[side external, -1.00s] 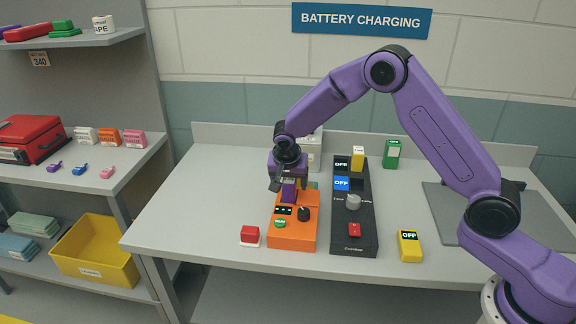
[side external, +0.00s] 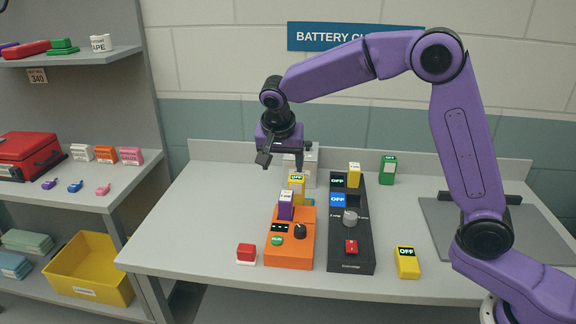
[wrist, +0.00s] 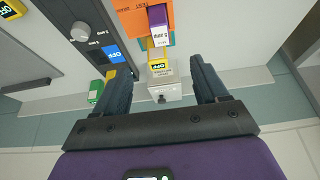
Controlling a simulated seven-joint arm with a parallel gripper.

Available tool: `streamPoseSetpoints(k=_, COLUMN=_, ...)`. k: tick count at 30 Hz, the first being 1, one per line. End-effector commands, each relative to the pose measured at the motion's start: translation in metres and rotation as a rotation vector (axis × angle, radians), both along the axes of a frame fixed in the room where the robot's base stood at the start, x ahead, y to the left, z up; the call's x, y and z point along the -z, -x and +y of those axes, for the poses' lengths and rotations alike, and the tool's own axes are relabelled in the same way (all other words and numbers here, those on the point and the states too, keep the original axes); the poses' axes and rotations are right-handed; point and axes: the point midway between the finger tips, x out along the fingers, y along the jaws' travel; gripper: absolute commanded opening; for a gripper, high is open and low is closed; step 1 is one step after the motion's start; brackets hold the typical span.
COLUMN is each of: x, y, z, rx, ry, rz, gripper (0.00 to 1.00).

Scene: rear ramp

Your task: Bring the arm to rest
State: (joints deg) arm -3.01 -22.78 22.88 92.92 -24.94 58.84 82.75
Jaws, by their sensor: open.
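My gripper (side external: 286,160) is open and empty, raised above the back of the orange charger (side external: 290,250). In the side view it hangs higher than the purple battery (side external: 286,206) standing in that charger, apart from it. A yellow battery (side external: 296,184) stands just behind the purple one. In the wrist view my open fingers (wrist: 158,70) have nothing gripped between them. The purple battery (wrist: 158,25), the yellow battery (wrist: 157,68) and a pale box (wrist: 150,92) lie beyond and between them.
A black charger (side external: 352,256) holding a yellow battery (side external: 354,175) stands to the right. A green battery (side external: 388,170), a loose yellow one (side external: 407,262) and a red-and-white block (side external: 246,254) stand around on the table. A grey mat (side external: 450,235) lies at right. The table's left side is clear.

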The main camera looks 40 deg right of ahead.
Motion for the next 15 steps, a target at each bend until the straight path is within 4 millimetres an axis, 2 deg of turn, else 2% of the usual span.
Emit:
streamPoseSetpoints(k=5, x=-0.004, y=0.017, z=0.005, rx=-0.091, ry=0.002, rz=0.030, gripper=0.73)
streamPoseSetpoints(k=8, x=-0.005, y=0.039, z=0.009, rx=-0.214, ry=0.005, rz=0.069, gripper=0.73)
streamPoseSetpoints(k=15, x=-0.004, y=0.109, z=0.013, rx=-0.576, ry=0.017, rz=0.174, gripper=0.73)
